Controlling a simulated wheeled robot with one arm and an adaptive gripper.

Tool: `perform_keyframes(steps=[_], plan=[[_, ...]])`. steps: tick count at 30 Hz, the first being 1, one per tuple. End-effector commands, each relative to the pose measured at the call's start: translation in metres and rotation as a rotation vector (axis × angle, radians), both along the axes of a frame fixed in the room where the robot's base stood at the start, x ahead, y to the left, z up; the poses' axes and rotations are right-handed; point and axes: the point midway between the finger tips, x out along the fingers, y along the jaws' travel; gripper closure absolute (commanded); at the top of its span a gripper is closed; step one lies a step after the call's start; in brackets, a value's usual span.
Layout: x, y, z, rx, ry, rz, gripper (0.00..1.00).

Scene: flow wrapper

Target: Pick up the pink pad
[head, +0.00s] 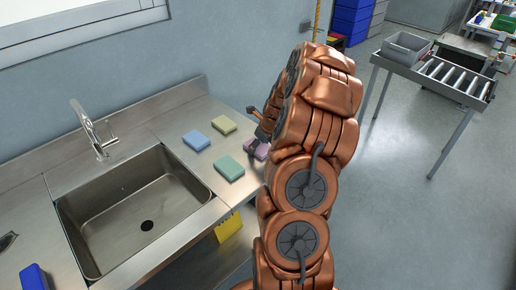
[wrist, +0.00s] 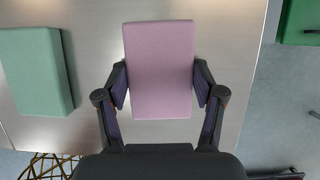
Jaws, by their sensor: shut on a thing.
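The pink pad (wrist: 160,65) lies between the two fingers of my gripper (wrist: 160,88) in the wrist view. The fingers press on its left and right sides, so my gripper is shut on it. In the head view the pink pad (head: 257,149) shows as a small mauve piece at the right end of the steel counter, partly hidden by my arm. I cannot tell whether it touches the counter or is slightly above it.
A green pad (head: 229,168) lies left of the pink one. A blue pad (head: 196,140) and a yellow-green pad (head: 223,124) lie behind it. The steel sink (head: 135,205) is further left. The counter's edge (wrist: 262,60) is close on the right.

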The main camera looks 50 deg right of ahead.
Motion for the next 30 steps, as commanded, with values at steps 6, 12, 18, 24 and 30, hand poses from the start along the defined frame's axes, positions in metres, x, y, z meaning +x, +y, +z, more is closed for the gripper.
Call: perform_keyframes(steps=[6,12,18,24,30], plan=[[0.000,0.000,0.000,0.000,0.000,0.000,0.55],[0.001,0.000,0.005,-0.003,-0.002,0.001,0.55],[0.000,0.000,0.020,-0.001,0.000,0.001,0.55],[-0.001,0.001,0.041,-0.003,-0.003,-0.001,0.55],[-0.012,0.014,0.041,-0.001,-0.001,0.000,0.55]])
